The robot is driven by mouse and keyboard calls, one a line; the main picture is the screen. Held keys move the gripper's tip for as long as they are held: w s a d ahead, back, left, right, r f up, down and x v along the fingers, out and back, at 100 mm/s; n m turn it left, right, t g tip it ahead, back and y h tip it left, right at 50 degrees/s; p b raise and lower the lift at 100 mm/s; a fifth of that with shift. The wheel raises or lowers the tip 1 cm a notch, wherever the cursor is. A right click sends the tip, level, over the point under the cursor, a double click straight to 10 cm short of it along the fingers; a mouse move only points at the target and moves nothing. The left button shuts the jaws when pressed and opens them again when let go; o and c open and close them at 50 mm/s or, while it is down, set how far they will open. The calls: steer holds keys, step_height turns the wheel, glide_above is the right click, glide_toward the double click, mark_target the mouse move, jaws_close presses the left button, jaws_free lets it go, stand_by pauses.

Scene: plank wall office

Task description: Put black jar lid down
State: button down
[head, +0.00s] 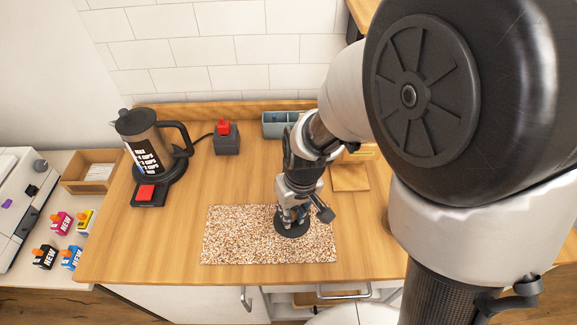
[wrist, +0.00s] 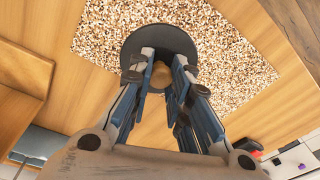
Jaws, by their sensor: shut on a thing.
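The black jar lid (head: 292,230) is a dark round disc at the speckled mat (head: 228,238), toward the mat's right half. It also shows in the wrist view (wrist: 160,36), with a tan knob (wrist: 160,75) in its middle. My gripper (head: 293,213) points down over the lid, and its blue-grey fingers (wrist: 162,78) are shut on the knob. The lid looks level and very close to the mat. I cannot tell whether it touches it. The fingers hide part of the lid and knob.
A coffee jug (head: 145,145) stands at the back left of the wooden counter (head: 180,235). A box with a red button (head: 227,140) and a blue-grey bin (head: 280,123) stand behind the mat. A wooden block (head: 350,178) lies right. The counter left of the mat is clear.

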steer(key=shift+f+b, duration=0.85)
steer(key=shift+f, duration=1.5)
steer(key=shift+f, duration=0.1)
steer(key=c, duration=1.5)
jaws_free()
step_height(320, 180, up, 13)
steer(key=s+d+p, duration=0.1)
steer(key=p, duration=0.4)
step_height(320, 180, up, 9)
steer(key=m+t, duration=0.2)
glide_above(297, 223)
steer(key=s+d, duration=0.5)
steer(key=s+d+r, duration=0.1)
steer(key=s, duration=0.1)
steer(key=s+d+r+m+t, duration=0.1)
steer(key=s+d+r, duration=0.1)
steer(key=s, duration=0.1)
steer(key=s+d+r+m+h, duration=0.1)
steer(key=s+r, duration=0.1)
steer(key=shift+s+d+t, duration=0.25)
steer(key=shift+d+t, duration=0.05)
steer(key=shift+d, duration=0.05)
